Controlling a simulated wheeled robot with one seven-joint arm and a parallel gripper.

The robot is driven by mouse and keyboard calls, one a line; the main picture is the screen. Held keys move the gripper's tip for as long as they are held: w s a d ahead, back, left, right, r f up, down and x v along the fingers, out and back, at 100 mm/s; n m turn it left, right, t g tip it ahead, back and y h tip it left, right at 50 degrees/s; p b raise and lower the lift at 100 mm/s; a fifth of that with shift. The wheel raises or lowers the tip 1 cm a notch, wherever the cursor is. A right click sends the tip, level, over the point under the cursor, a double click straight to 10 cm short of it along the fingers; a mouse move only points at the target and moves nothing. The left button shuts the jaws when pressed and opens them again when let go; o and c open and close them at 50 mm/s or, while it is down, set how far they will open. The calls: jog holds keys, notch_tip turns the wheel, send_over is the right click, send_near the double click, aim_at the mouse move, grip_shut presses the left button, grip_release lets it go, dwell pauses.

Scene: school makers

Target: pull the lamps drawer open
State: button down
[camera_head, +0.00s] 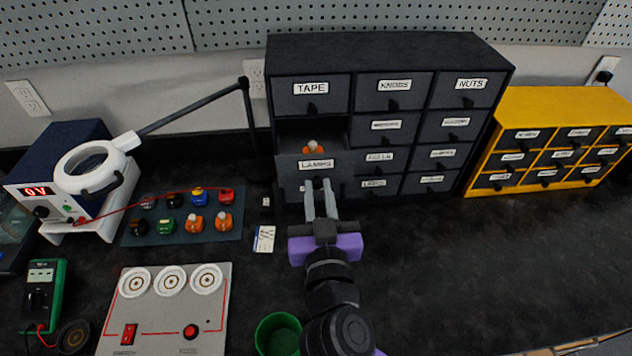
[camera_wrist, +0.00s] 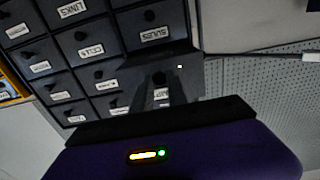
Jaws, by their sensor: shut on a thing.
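The drawer labelled LAMPS (camera_head: 340,163) is in the left column of the dark cabinet (camera_head: 390,48), below the TAPE drawer (camera_head: 312,92). It stands out from the cabinet front, and an orange lamp (camera_head: 313,148) shows inside it. My gripper (camera_head: 318,183) reaches up to the front of this drawer, just under its label. Its fingers are shut on the drawer's handle, which they mostly hide. In the wrist view my gripper (camera_wrist: 160,82) points at a dark drawer front, with the label partly covered.
The other cabinet drawers look shut. A yellow drawer unit (camera_head: 480,170) stands to the right. Left are a magnifier lamp (camera_head: 90,165), a mat with several small lamps (camera_head: 182,222) and a grey panel (camera_head: 165,318). A green cup (camera_head: 278,335) stands beside my arm. The counter at right is clear.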

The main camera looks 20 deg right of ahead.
jog(key=shift+s+a+r, duration=0.1)
jog(key=shift+s+a, duration=0.05)
jog(key=shift+s, duration=0.2)
jog(key=c, duration=1.3)
grip_release()
jog(key=shift+s+a, duration=0.1)
jog(key=shift+s, duration=0.2)
jog(key=b+v, duration=0.2)
jog(key=v, duration=0.5)
jog(key=shift+s, duration=0.1)
